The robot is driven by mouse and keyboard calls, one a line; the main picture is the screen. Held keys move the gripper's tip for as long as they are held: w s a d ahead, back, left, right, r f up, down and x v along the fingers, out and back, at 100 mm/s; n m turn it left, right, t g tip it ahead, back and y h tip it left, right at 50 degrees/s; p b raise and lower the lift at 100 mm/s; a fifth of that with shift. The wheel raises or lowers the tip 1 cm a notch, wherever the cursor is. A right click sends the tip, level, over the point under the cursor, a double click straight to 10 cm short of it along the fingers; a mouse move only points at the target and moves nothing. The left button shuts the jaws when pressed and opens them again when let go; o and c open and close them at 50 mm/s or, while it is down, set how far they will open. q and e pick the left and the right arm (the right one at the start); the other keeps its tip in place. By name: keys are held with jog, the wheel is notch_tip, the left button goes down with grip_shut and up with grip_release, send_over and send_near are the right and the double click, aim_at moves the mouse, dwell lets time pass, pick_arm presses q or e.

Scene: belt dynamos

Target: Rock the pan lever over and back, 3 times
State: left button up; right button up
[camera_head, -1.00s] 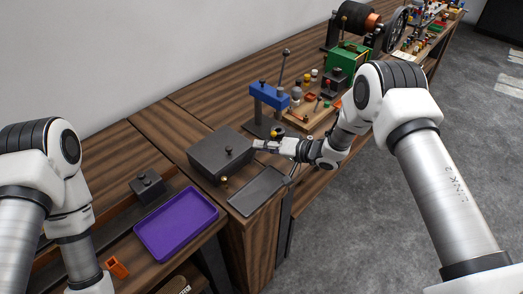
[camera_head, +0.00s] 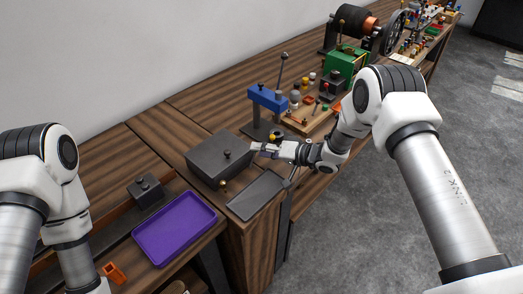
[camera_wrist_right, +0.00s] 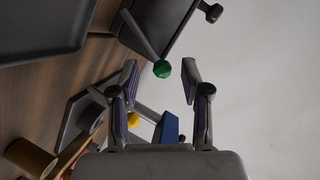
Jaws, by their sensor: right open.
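My right gripper (camera_head: 255,149) is beside the right edge of a dark grey box (camera_head: 212,166) in the head view. In the right wrist view the gripper (camera_wrist_right: 157,78) is open. A thin lever with a green ball knob (camera_wrist_right: 162,69) shows between and just beyond its fingertips; I cannot tell if they touch it. The lever runs up-left towards the dark box (camera_wrist_right: 168,20). A shallow dark grey pan (camera_head: 256,196) lies in front of the box; a grey pan also shows at top left in the wrist view (camera_wrist_right: 40,25). My left gripper is out of view.
A blue press-like fixture (camera_head: 268,98) with an upright lever stands behind the right gripper. Wooden boards with small coloured parts lie farther right. A purple tray (camera_head: 140,240) and a small dark block (camera_head: 146,193) are at the left. A brass ball (camera_head: 223,186) is near the pan.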

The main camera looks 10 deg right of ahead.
jog(key=v, duration=1.1)
jog(key=shift+s+d, duration=0.15)
jog(key=shift+d, duration=0.1)
